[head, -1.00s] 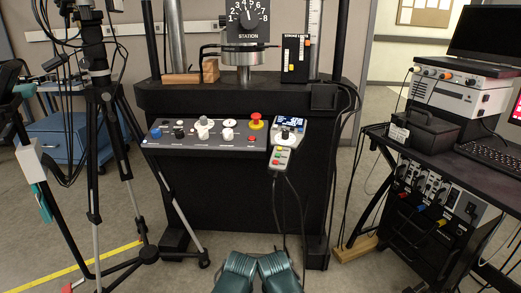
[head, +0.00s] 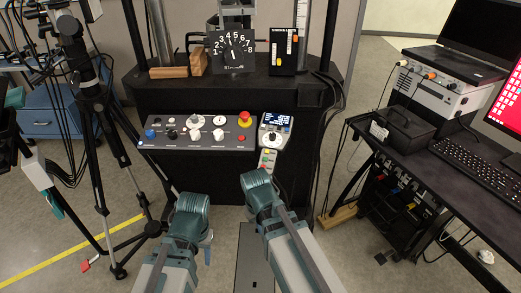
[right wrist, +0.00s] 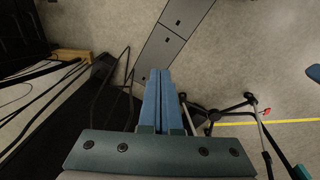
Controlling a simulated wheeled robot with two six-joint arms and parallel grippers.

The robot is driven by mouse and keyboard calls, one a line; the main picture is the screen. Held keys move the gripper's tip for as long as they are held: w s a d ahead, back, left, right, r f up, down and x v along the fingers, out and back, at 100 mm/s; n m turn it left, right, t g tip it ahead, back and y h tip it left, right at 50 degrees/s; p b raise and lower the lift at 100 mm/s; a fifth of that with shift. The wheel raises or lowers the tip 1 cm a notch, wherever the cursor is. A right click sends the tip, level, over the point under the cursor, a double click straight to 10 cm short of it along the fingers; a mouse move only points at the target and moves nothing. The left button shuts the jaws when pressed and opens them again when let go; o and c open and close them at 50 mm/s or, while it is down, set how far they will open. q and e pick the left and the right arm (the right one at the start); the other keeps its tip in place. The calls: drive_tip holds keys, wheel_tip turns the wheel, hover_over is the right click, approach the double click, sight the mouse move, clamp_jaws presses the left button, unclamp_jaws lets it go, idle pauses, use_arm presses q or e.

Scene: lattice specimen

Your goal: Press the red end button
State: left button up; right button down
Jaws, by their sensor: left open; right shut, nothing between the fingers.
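The sloped control panel (head: 190,134) stands ahead in the head view. It carries a large red mushroom button on a yellow collar (head: 245,118) near its right end and a small red button (head: 241,138) just below. Labels are too small to read. My left gripper (head: 207,247) is low in the head view, below and in front of the panel, mostly hidden behind its wrist; it is open. My right gripper (right wrist: 158,73) is shut and empty in the right wrist view, over the floor. Both grippers are apart from the panel.
A handset (head: 267,160) and a small display unit (head: 275,130) adjoin the panel's right end. A tripod (head: 85,110) stands left, close to the panel. A desk with a keyboard (head: 475,162) stands right. Cables hang right of the panel.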

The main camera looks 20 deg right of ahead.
drive_tip(key=w+d+r+n+h+p, duration=0.1)
drive_tip(key=w+d+r+p, duration=0.15)
drive_tip(key=r, duration=0.25)
drive_tip(key=w+d+r+n+h+p, duration=0.1)
drive_tip(key=w+r+p, duration=0.2)
drive_tip(key=r+p, duration=0.1)
wheel_tip(320, 180, up, 10)
drive_tip(key=f+n+t+h, duration=0.1)
drive_tip(key=n+t+h, duration=0.4)
drive_tip(key=n+h, duration=0.25)
hover_over(263, 167)
drive_tip(key=s+a, duration=0.2)
drive_tip(key=s, duration=0.1)
use_arm(q)
wheel_tip(263, 167, up, 9)
use_arm(e)
drive_tip(key=shift+r+y, duration=0.25)
drive_tip(key=shift+y, duration=0.1)
drive_tip(key=shift+f, duration=0.1)
